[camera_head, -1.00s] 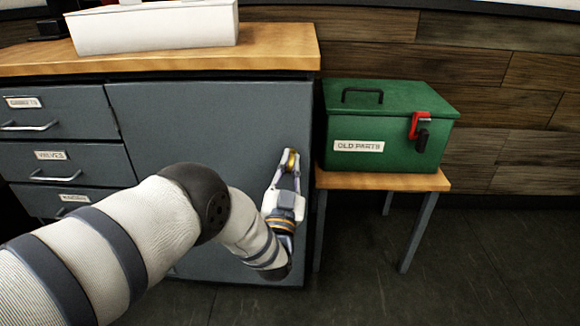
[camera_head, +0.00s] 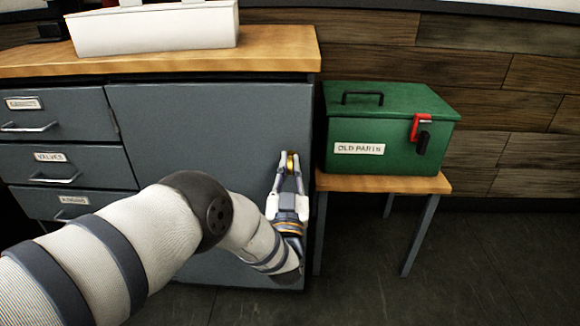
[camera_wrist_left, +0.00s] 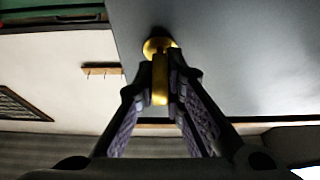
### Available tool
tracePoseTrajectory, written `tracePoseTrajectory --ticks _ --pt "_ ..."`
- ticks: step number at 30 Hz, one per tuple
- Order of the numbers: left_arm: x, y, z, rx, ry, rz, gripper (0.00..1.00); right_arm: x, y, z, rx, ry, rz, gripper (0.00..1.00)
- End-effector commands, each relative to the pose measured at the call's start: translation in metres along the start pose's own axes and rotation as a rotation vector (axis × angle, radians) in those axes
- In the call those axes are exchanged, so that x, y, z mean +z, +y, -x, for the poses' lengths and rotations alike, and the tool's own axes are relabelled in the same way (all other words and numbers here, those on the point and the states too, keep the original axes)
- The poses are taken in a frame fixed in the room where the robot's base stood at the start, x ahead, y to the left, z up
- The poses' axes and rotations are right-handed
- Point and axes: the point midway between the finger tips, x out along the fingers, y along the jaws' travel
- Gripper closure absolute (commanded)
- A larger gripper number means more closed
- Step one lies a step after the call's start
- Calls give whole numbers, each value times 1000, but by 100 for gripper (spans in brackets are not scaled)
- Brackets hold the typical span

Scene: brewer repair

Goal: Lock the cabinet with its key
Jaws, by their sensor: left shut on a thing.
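The grey cabinet (camera_head: 200,130) has a closed door, right of its drawers. My left gripper (camera_head: 290,163) is at the right side of the door, fingers pointing up. It is shut on a brass key (camera_wrist_left: 160,82). In the left wrist view, the key lies between the fingertips, and its far end meets a round brass piece (camera_wrist_left: 158,46) against the grey door. A bit of brass (camera_head: 291,160) also shows at the fingertips in the head view. I cannot tell how deep the key sits, as the fingers hide part of it. My right gripper is not in view.
A green box (camera_head: 385,125) labelled OLD PARTS, with a red clasp (camera_head: 421,127), stands on a small wooden table (camera_head: 390,184) right of the cabinet. A white bin (camera_head: 150,28) sits on the cabinet's wooden top. The floor at the right is clear.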

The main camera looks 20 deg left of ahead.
Motion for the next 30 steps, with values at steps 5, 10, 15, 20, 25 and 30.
tracePoseTrajectory --ticks 5,10,15,20,25,30 --pt "0 0 0 0 0 0 70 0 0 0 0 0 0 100" --pt "0 0 0 0 0 0 70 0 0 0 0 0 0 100" --pt "1 0 5 1 -3 0 70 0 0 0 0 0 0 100" --pt "1 1 42 2 -6 0 70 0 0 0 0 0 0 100" --pt "1 1 89 2 -5 0 70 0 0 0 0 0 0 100" --pt "1 2 115 5 -4 0 70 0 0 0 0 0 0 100"
